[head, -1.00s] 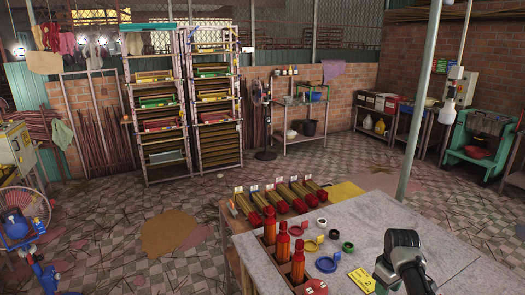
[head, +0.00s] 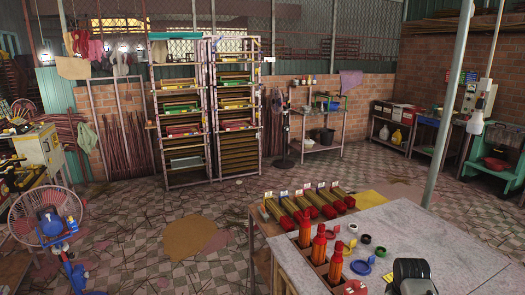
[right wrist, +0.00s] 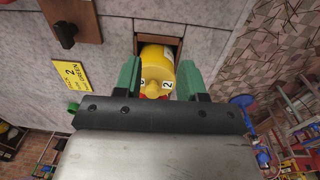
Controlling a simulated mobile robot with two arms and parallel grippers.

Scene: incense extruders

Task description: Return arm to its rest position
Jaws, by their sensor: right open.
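My right gripper (right wrist: 158,76) is open in the right wrist view, with its green fingers on either side of a yellow cylinder (right wrist: 155,62). The cylinder carries labels, one reading 2, and sits at a brown-edged slot in the grey tabletop. I cannot tell whether the fingers touch it. In the head view, a dark part of my right arm (head: 410,272) shows at the bottom edge over the table (head: 435,232); its fingertips are hidden there. My left gripper is not in view.
Several orange-and-red cylinders (head: 319,244) stand along the table's left edge. Coloured rings (head: 362,266) lie beside them. Long red-ended extruders (head: 310,207) lie behind. A yellow card (right wrist: 71,75) and a dark block (right wrist: 70,25) are on the tabletop. A pole (head: 451,105) rises behind the table.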

